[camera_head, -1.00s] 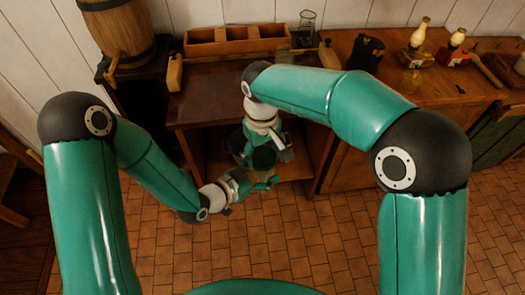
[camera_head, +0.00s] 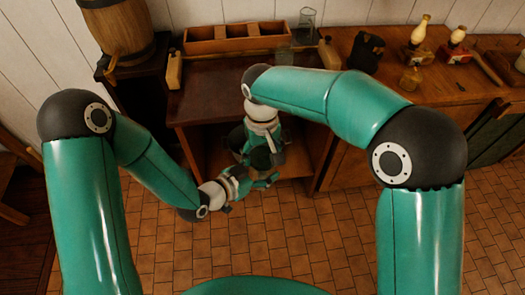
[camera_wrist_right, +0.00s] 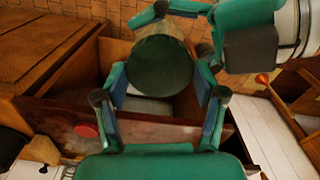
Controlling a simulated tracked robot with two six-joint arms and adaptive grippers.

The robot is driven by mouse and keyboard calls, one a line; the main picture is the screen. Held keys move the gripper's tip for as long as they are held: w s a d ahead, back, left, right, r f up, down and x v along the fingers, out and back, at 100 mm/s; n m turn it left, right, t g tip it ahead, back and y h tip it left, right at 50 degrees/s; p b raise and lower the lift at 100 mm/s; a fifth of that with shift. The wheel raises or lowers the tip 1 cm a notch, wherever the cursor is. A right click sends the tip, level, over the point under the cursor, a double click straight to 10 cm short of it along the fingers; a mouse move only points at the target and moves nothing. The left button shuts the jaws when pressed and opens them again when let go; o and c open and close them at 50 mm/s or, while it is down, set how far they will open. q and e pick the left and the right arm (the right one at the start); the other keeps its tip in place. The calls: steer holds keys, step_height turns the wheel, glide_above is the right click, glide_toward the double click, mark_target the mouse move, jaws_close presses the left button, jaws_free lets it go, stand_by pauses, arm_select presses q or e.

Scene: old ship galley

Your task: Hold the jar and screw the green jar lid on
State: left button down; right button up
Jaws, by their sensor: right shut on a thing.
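The dark green lid (camera_wrist_right: 158,66) shows as a round disc in the right wrist view. My right gripper (camera_wrist_right: 160,80) has one finger on each side of it and is shut on it. The jar (camera_wrist_right: 158,28) shows only as a pale greenish wall beyond the lid, lined up with it. Whether the lid's thread is engaged cannot be seen. My left gripper (camera_wrist_right: 180,14) has its fingers around the jar. In the head view my left gripper (camera_head: 262,182) comes in low from the left, and my right gripper (camera_head: 262,155) is above it, largely hiding jar and lid.
The grippers work in front of an open wooden cabinet (camera_head: 205,115). On its top stand a divided wooden box (camera_head: 235,45) and a glass flask (camera_head: 306,22). A barrel (camera_head: 118,35) is at the left. A counter with bottles (camera_head: 420,30) is at the right. The tiled floor in front is clear.

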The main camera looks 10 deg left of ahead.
steer(key=m, duration=0.8)
steer(key=shift+m, duration=0.3)
steer(key=m, duration=1)
steer(key=shift+m, duration=0.3)
steer(key=m, duration=1.1)
steer(key=o, duration=0.8)
